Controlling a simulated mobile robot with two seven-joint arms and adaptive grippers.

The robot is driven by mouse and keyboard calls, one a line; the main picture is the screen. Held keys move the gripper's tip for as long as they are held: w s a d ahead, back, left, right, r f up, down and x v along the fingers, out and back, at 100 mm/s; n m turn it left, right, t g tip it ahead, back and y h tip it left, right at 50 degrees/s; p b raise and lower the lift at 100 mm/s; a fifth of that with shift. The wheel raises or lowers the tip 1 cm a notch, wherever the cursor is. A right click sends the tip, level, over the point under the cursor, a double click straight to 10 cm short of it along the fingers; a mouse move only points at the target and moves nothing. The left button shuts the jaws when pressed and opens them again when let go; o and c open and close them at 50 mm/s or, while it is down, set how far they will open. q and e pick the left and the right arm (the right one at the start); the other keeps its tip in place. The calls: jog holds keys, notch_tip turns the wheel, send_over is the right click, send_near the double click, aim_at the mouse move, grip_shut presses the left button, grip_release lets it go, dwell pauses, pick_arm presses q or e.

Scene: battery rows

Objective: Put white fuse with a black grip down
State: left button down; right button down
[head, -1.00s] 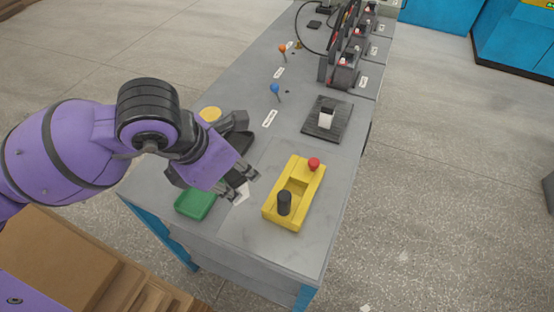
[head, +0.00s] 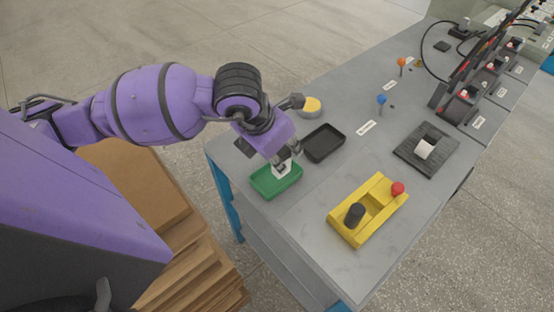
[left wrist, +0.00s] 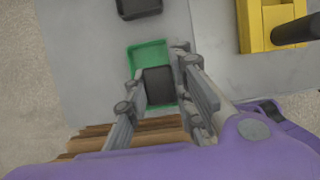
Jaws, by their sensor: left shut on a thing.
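My left gripper (head: 286,162) is shut on the white fuse (head: 281,170), whose white body shows below the fingertips in the head view. In the left wrist view the fuse's black grip (left wrist: 159,86) lies between the two fingers. The fuse is over the green tray (head: 268,189), near its upper right part. I cannot tell whether it touches the tray floor. The green tray also shows in the left wrist view (left wrist: 148,54), behind the fuse. My right gripper is not in view.
A black tray (head: 323,143) lies just right of the green one. A yellow block (head: 369,222) with a red knob and a black knob stands further right. A black plate (head: 413,149) with a white piece, blue and orange pins, and a yellow round item (head: 311,106) are further back.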

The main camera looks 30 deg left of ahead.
pick_arm(q)
jog(key=shift+w+a+f, duration=0.25)
jog(key=shift+a+f, duration=0.2)
jog(key=shift+f, duration=0.1)
jog(key=f, duration=0.3)
jog(key=a+f, duration=0.1)
jog(key=shift+w+f, duration=0.25)
jog(key=shift+f, duration=0.1)
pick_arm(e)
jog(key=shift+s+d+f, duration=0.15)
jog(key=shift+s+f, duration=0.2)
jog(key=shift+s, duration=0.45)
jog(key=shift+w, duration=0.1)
pick_arm(q)
jog(key=shift+f, duration=0.15)
jog(key=c, duration=1.5)
grip_release()
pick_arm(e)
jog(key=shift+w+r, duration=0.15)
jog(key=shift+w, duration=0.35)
